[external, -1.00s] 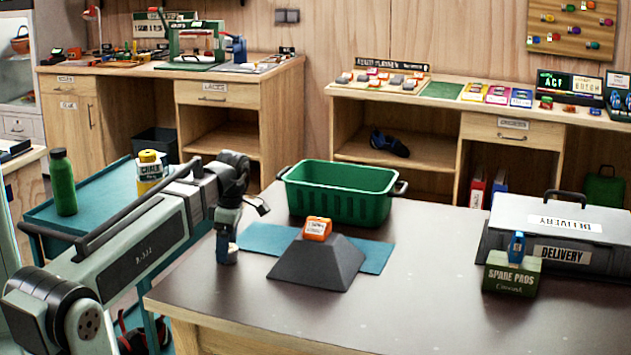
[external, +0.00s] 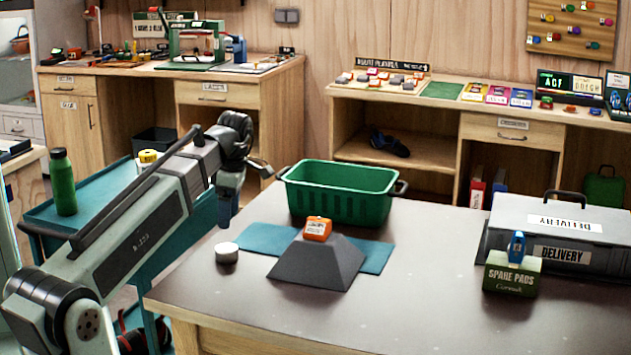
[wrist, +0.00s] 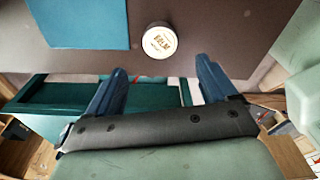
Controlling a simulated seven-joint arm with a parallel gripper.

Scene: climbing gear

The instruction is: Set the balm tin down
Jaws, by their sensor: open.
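The balm tin (external: 227,253) is a small round tin with a white lid. It sits upright on the dark table (external: 420,300), near the left edge and left of the grey block. In the wrist view the tin (wrist: 160,40) shows its lettered lid, beyond the fingertips and apart from them. My gripper (external: 228,215) is up and to the left of the tin, past the table's edge. In the wrist view my gripper (wrist: 163,75) has its two blue fingers spread with nothing between them.
A grey tapered block (external: 318,268) with an orange item (external: 318,229) on top stands on a teal mat (external: 375,258). A green crate (external: 341,193) is behind it. A spare pads box (external: 512,275) and a delivery case (external: 560,230) stand at the right. The front middle table is clear.

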